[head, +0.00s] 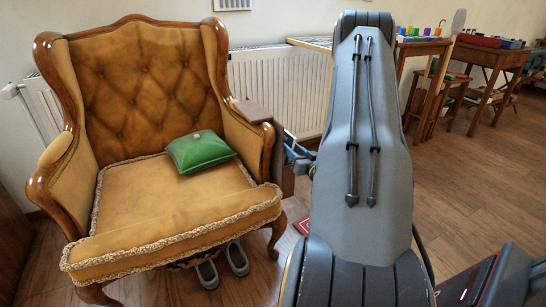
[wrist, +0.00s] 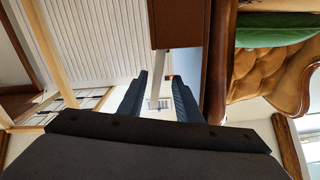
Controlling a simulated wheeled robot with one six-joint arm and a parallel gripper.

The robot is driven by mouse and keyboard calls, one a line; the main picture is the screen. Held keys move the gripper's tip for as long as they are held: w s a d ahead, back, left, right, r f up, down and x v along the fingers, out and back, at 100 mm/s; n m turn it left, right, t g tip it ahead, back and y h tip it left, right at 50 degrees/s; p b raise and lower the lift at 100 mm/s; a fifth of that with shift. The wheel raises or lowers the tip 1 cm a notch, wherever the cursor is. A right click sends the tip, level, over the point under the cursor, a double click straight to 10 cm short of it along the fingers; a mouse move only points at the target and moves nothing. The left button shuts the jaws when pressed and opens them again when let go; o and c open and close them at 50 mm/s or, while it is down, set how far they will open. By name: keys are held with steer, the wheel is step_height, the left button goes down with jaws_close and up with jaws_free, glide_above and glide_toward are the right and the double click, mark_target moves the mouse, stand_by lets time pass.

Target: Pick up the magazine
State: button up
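I cannot make out the magazine for certain in either view. My gripper (wrist: 160,76) is open in the wrist view, with its two dark blue fingers apart. A pale strip shows between and beyond the fingertips; I cannot tell what it is, and nothing is clearly held. In the head view my gripper (head: 298,156) is mostly hidden behind my arm, beside a brown wooden piece (head: 254,112) at the armchair's right side. A red patterned flat thing (head: 301,225) lies on the floor, partly hidden by my arm; I cannot tell what it is.
A tan armchair (head: 175,195) with a green cushion (head: 199,152) stands at left, with grey slippers (head: 237,258) beneath. A radiator (head: 285,85) is behind it. Wooden tables (head: 490,60) stand at the back right. The floor (head: 465,165) at right is clear.

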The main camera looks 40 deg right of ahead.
steer(key=shift+w+d+b, duration=0.25)
steer(key=shift+w+d, duration=0.15)
steer(key=shift+w, duration=0.2)
steer(key=shift+w+d+b, duration=0.25)
steer(key=shift+w+d, duration=0.1)
steer(key=shift+w, duration=0.25)
steer(key=b+x, duration=0.1)
steer(key=x, duration=0.3)
steer(key=shift+w+a+r, duration=0.1)
steer(key=shift+w+r, duration=0.05)
steer(key=shift+r, duration=0.05)
jaws_close()
